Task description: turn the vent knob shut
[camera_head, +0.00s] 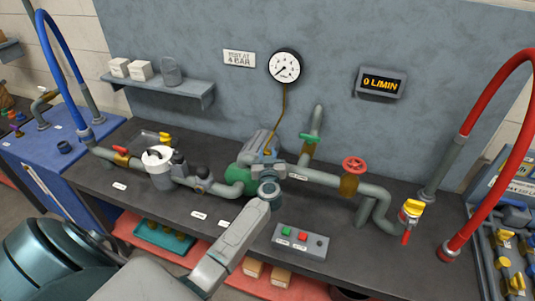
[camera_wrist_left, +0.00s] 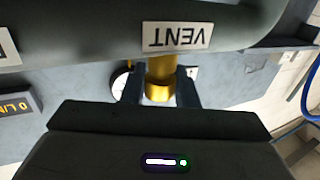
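The vent knob (camera_wrist_left: 159,92) is a small brass piece on a brass stem below a grey pipe with an upside-down VENT label (camera_wrist_left: 177,36) in the left wrist view. My left gripper (camera_wrist_left: 160,82) has one dark finger on each side of the knob, very close to it. Whether the fingers press on it I cannot tell. In the head view my left gripper (camera_head: 268,168) reaches up to the pump at the middle of the bench, and its wrist and fingers hide the knob there. My right gripper is not in view.
A button box (camera_head: 300,242) stands on the dark bench in front. The gauge (camera_head: 284,66) needle points low left; the display (camera_head: 381,84) reads 0 L/MIN.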

